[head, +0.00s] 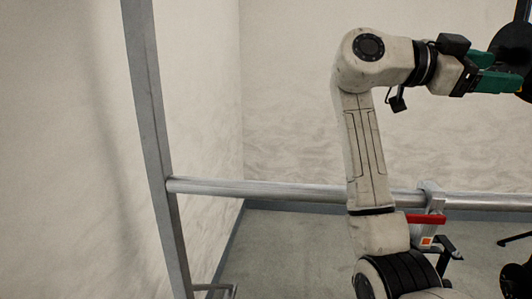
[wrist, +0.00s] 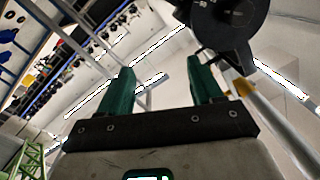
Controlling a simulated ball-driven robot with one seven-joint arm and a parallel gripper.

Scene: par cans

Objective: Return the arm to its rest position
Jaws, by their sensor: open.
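My gripper (head: 505,70) is at the upper right of the head view, at the end of my raised pale arm, with its two green fingers pointing right. In the wrist view my gripper (wrist: 161,68) shows its green fingers spread apart, with nothing held between them. A black round-ended par can (head: 513,45) is at the right edge of the head view, overlapping the fingers in the picture. The par can (wrist: 228,22) also shows in the wrist view, beyond the right finger. I cannot tell whether they touch.
A horizontal metal pipe (head: 270,190) crosses behind my arm and meets an upright metal post (head: 150,120) at left. A clamp with a red handle (head: 427,219) sits on the pipe. Shelving (wrist: 60,40) shows in the wrist view. Pale walls stand behind.

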